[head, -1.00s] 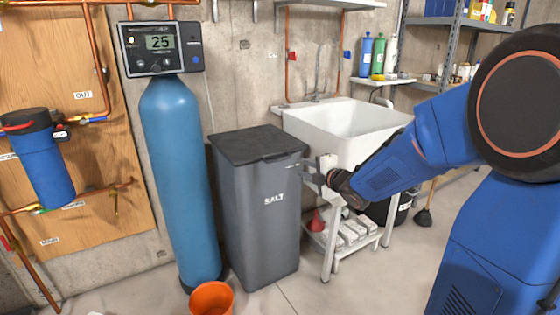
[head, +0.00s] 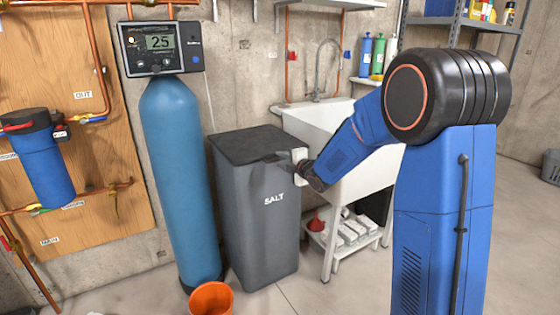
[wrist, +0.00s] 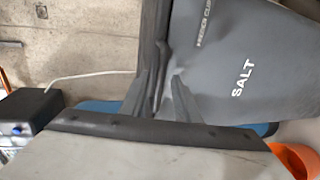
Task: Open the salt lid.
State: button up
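The salt bin (head: 262,230) is a tall grey box marked SALT, standing upright on the floor. Its dark lid (head: 250,143) lies flat and closed on top. My gripper (head: 272,157) is at the lid's front right edge in the head view. In the wrist view, my gripper's grey fingers (wrist: 164,85) point at the seam between the lid (wrist: 154,45) and the bin's front (wrist: 245,55). The fingers lie close together at the lid's edge. I cannot tell whether they grip it, as grey overlaps grey.
A blue tank (head: 178,170) stands left of the bin, with an orange bucket (head: 211,299) on the floor before it. A white sink (head: 325,125) and a low shelf (head: 345,238) stand to the right. The floor in front of the bin is clear.

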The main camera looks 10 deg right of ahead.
jog(key=shift+x, duration=0.85)
grip_shut()
jog(key=shift+r, duration=0.1)
